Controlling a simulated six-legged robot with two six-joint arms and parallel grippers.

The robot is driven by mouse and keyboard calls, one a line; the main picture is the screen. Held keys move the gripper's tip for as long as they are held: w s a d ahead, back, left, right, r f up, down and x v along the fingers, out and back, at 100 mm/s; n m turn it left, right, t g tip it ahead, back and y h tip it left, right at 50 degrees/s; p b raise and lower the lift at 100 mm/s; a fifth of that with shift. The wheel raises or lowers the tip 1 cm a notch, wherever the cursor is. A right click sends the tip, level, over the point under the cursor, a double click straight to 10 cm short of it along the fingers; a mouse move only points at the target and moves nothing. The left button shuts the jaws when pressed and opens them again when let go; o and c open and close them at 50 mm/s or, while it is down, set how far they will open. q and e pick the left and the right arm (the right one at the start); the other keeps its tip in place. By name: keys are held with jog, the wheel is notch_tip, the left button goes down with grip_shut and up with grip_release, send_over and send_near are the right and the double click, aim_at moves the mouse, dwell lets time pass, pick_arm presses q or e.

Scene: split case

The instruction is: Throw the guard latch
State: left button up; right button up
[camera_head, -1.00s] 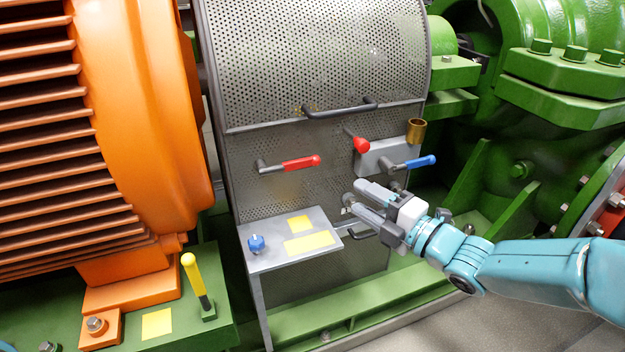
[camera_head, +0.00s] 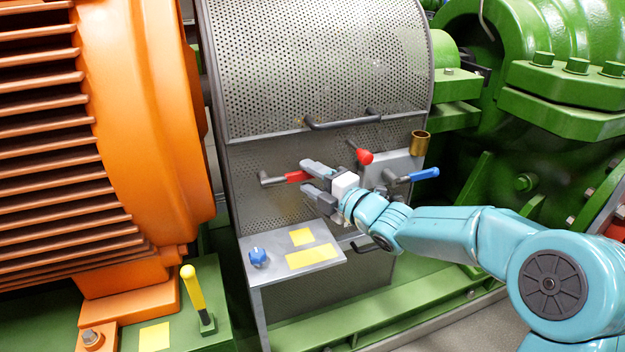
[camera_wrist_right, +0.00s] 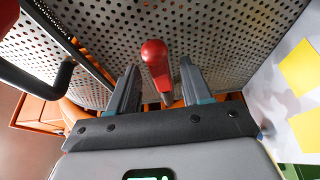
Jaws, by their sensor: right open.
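A red-handled lever (camera_head: 296,176) on a grey pivot sticks out sideways from the perforated guard (camera_head: 262,215). My right gripper (camera_head: 307,178) is open around the handle's right end, one finger above and one below. In the right wrist view the red handle (camera_wrist_right: 155,60) lies between the spread fingers (camera_wrist_right: 158,88), with a visible gap to each side. I cannot tell which lever is the guard latch. A second red-tipped lever (camera_head: 363,156) and a blue-handled lever (camera_head: 424,174) are to the right. My left gripper is not in view.
A dark grab bar (camera_head: 343,122) crosses the guard above my gripper. A shelf (camera_head: 275,274) with a blue knob (camera_head: 257,256) and yellow labels juts out below. A brass cup (camera_head: 419,143) is at right. A yellow-handled lever (camera_head: 193,289) stands at lower left.

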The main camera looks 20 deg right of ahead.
grip_shut()
